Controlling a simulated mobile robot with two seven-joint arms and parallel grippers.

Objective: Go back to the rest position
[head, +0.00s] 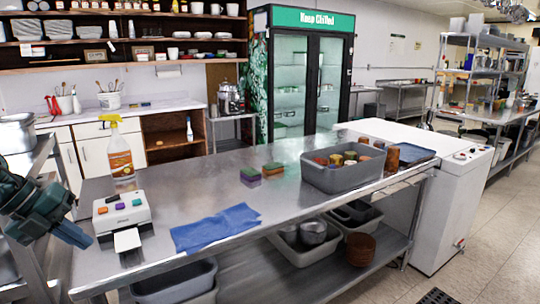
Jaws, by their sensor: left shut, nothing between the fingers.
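My left gripper (72,233) is at the left edge, dark green, shut and empty. It hangs beside the left end of the steel table (200,165), left of a white device with coloured buttons (122,212), and appears apart from it. Most of my left arm is outside the view. My right gripper is not in view.
On the table are a spray bottle (118,150), a blue cloth (215,228), sponges (272,170) and a grey bin (343,176) with several items. Grey tubs stand on the lower shelf. A white unit (450,205) adjoins the right end.

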